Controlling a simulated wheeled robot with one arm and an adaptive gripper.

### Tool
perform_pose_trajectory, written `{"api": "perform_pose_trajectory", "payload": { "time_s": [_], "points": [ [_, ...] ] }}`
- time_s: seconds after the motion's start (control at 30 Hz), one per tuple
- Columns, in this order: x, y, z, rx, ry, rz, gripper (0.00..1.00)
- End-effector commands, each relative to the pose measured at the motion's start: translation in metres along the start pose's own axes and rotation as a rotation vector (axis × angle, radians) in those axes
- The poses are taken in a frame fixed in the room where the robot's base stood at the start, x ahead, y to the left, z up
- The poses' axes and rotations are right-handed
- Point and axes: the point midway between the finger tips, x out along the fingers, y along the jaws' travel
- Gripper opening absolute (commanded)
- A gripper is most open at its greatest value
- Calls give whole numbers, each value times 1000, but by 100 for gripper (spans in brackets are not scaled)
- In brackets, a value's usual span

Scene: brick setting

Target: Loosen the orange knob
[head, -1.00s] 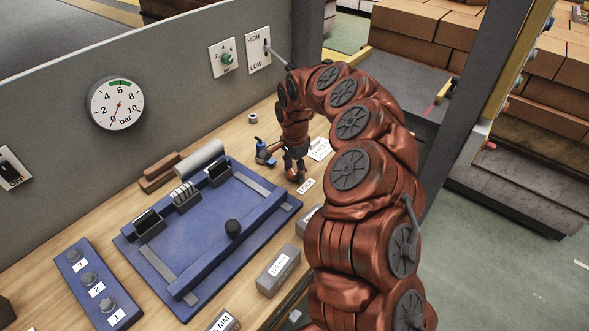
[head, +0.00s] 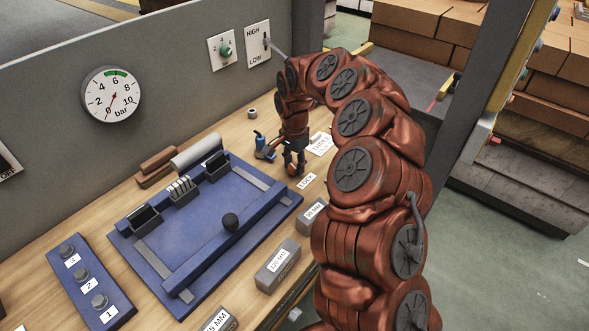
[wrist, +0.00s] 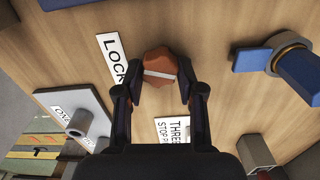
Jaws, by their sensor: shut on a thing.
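The orange knob (wrist: 158,65) is a faceted cap with a pale bar across its top, on the wooden bench beside the LOCK label (wrist: 112,58). My gripper (wrist: 160,74) points down at it, with one dark finger on each side, shut on the knob. In the head view my gripper (head: 294,165) is low over the bench at the label's far side, and its fingers hide most of the knob (head: 291,170). The LOCK label also shows in the head view (head: 307,182).
A blue clamp-like part (head: 264,147) stands close to the left of my gripper. A blue fixture plate (head: 150,252) with a black-knobbed bar lies further left. Grey labelled blocks (head: 279,265) line the front edge. The grey panel behind carries a gauge (head: 111,95) and switches.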

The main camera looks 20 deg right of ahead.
Motion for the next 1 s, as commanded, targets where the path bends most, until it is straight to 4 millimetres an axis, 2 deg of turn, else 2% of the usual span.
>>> {"api": "perform_pose_trajectory", "payload": {
  "time_s": [0.03, 1.0],
  "points": [
    [7, 1, -2, -33, 2, 1, 3],
    [2, -4, 1, -954, 2, -1, 3]
  ]
}}
